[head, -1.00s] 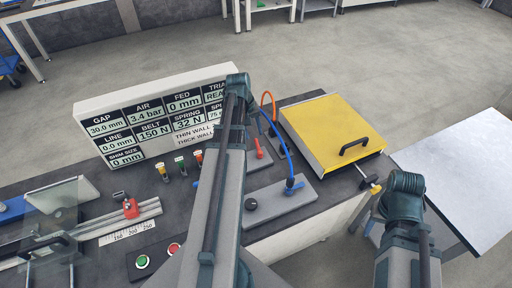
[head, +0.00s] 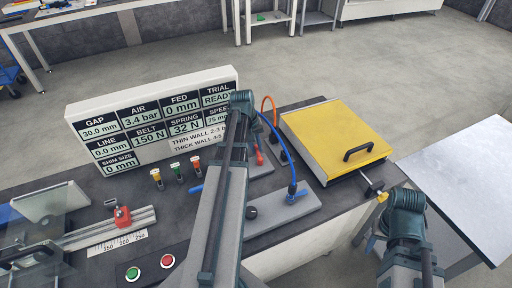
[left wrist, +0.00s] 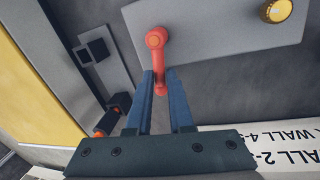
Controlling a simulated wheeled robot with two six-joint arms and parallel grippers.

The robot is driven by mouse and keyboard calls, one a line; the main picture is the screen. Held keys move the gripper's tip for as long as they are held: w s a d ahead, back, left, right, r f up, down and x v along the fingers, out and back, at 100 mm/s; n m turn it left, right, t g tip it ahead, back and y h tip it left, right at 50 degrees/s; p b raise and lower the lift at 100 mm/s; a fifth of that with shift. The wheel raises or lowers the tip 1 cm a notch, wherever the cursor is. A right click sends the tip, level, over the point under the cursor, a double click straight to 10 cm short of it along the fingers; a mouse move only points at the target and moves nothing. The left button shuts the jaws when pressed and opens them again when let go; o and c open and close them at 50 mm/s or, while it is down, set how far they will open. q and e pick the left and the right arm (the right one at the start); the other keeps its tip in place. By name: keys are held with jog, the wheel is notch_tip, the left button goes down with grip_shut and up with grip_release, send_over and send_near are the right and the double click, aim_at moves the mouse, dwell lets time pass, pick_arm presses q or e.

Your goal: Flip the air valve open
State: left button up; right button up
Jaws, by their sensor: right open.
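The air valve's red lever (left wrist: 157,60) stands on a grey plate (left wrist: 205,30) in the left wrist view. My left gripper (left wrist: 161,80) has its two blue-grey fingers on either side of the lever's lower end, with almost no gap showing, so it looks shut on it. In the head view part of the red lever (head: 259,156) shows just right of my left arm; the left fingers are hidden there.
A yellow-lidded box (head: 330,135) is right of the valve. Orange and blue hoses (head: 272,130) rise near my left arm. Small coloured knobs and a red clamp (head: 122,215) sit to the left.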

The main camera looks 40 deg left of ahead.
pick_arm(q)
grip_shut()
jog(key=shift+s, duration=0.1)
jog(key=shift+s+a+n, duration=0.2)
jog(key=shift+s+n, duration=0.1)
jog(key=shift+n, duration=0.7)
jog(key=o, duration=0.7)
grip_release()
jog(key=shift+r, duration=0.1)
